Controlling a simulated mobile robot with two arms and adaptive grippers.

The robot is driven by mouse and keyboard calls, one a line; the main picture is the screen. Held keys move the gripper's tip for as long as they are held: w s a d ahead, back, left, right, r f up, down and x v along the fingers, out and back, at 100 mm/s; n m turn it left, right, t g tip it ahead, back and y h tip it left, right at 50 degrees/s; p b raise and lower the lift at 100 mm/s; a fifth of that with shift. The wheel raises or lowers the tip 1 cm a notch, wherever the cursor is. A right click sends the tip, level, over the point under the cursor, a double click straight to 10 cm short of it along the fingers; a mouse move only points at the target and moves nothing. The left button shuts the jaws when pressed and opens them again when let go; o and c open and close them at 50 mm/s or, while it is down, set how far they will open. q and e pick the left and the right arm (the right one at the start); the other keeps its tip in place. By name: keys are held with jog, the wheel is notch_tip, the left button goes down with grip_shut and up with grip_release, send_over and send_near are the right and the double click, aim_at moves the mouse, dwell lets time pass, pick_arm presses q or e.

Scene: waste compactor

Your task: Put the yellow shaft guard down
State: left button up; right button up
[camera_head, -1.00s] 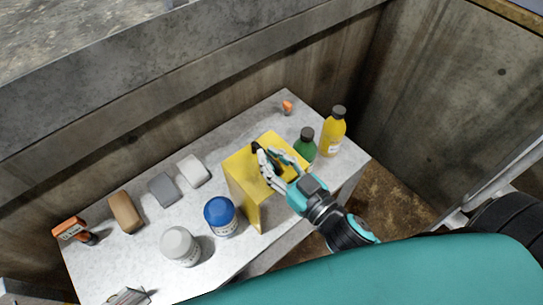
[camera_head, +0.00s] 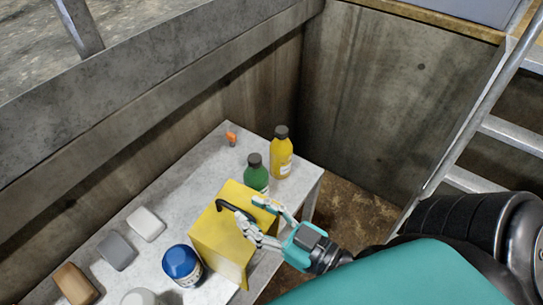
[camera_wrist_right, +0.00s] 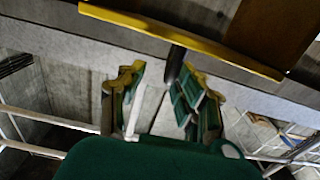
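The yellow shaft guard (camera_head: 211,244) is a box-like piece with a black bar handle (camera_head: 232,208) on top. It stands upright on the grey table (camera_head: 190,185), close to the front edge. My right gripper (camera_head: 255,214) is just above the guard's top, on its right side, with its fingers apart around the handle's near end. In the right wrist view the two fingers (camera_wrist_right: 158,95) are spread, with the dark handle (camera_wrist_right: 174,66) and the guard's yellow edge (camera_wrist_right: 190,42) beyond them. I cannot see contact with the handle. My left gripper is not in view.
A green bottle (camera_head: 256,174) and a yellow bottle (camera_head: 281,155) stand right behind the guard. A blue-lidded jar (camera_head: 182,265) is on its left. A small orange item (camera_head: 231,135), grey blocks (camera_head: 117,251) and a brown block (camera_head: 74,284) are on the table. A metal ladder (camera_head: 470,125) rises at right.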

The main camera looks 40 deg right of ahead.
jog(key=shift+v, duration=1.8)
